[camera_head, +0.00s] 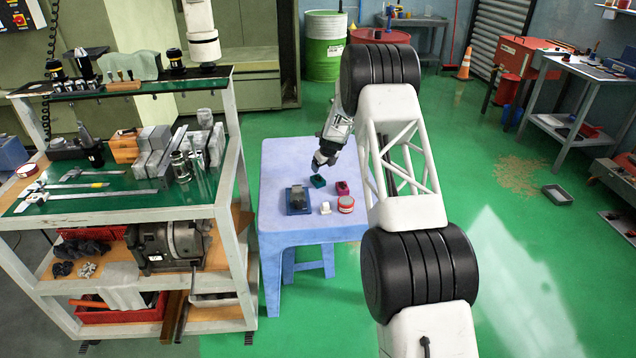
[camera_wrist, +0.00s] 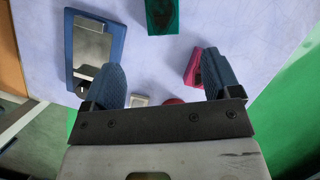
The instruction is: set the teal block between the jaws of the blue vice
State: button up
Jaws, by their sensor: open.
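The teal block (camera_head: 318,181) sits on the lilac table; in the wrist view the teal block (camera_wrist: 162,16) is cut off by the top edge. The blue vice (camera_head: 291,208), a blue base with a grey metal body, stands left of it near the table's left side; in the wrist view the blue vice (camera_wrist: 68,48) is at upper left. No block shows in the vice, though its jaw gap is not clear. My gripper (camera_head: 320,163) is above the table by the teal block. In the wrist view my gripper (camera_wrist: 160,78) is open and empty, its blue fingers wide apart.
A magenta piece with a dark top (camera_head: 342,188), a red-and-white tin (camera_head: 346,204) and a small white block (camera_head: 325,208) share the lilac table (camera_head: 279,163). The magenta piece lies by my right finger in the wrist view. A loaded tool cart (camera_head: 233,140) stands left.

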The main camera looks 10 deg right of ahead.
jog(key=m, duration=0.1)
send_near(318, 179)
jog(key=shift+w+d+f, duration=0.1)
jog(key=shift+w+f, duration=0.05)
jog(key=shift+f, duration=0.45)
jog(key=shift+w+d+f, duration=0.1)
jog(key=shift+w+f, duration=0.05)
jog(key=shift+f, duration=0.45)
jog(key=shift+x, duration=1.25)
jog(key=shift+w+a+f, duration=0.1)
jog(key=shift+x, duration=2.5)
jog(key=shift+w+a, duration=0.15)
jog(key=shift+a, duration=0.05)
jog(key=c, duration=1.3)
jog(key=shift+o, duration=0.2)
jog(key=shift+r, duration=0.25)
